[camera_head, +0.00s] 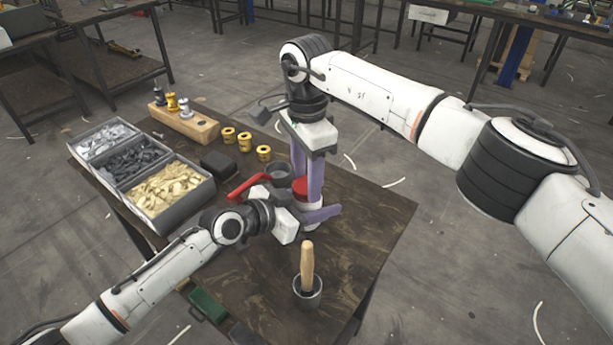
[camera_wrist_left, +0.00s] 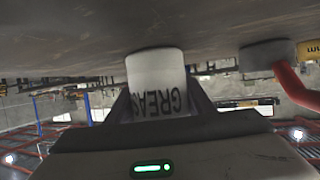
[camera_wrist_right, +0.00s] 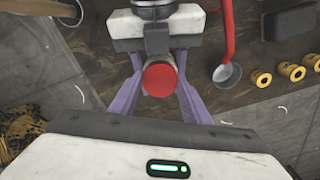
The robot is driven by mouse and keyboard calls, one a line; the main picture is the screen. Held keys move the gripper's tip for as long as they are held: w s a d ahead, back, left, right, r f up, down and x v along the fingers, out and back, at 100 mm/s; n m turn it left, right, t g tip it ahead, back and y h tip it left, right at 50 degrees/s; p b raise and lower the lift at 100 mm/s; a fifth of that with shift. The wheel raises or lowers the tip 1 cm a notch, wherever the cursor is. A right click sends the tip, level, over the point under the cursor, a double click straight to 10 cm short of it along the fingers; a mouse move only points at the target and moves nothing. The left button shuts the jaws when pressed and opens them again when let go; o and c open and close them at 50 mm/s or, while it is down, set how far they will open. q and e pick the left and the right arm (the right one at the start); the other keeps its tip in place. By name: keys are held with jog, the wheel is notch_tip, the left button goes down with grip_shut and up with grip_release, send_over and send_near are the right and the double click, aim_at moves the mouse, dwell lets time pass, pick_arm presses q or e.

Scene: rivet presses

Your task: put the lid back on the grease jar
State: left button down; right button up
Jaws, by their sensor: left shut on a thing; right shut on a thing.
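The white grease jar (camera_head: 311,213) stands on the table in the head view. Its upside-down label shows in the left wrist view (camera_wrist_left: 157,80). My left gripper (camera_head: 306,214) is shut around the jar's sides from the left. The red lid (camera_head: 300,186) is at the jar's top and shows as a red disc in the right wrist view (camera_wrist_right: 159,79). My right gripper (camera_wrist_right: 160,98) reaches down from above and is shut on the lid. The lid looks level and in line with the jar. Fingers hide the seam, so I cannot tell whether it is fully seated.
A red-handled ladle (camera_head: 248,184) lies close left of the jar. A cup with a wooden-handled tool (camera_head: 307,291) stands in front. Brass bushings (camera_head: 245,142), a dark block (camera_head: 219,163) and a parts bin (camera_head: 166,219) are at left. The table's right side is clear.

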jog(key=m, duration=0.3)
jog(key=shift+m, duration=0.4)
jog(key=m, duration=0.5)
jog(key=o, duration=1.2)
jog(key=shift+s, duration=0.1)
jog(key=shift+a, duration=0.1)
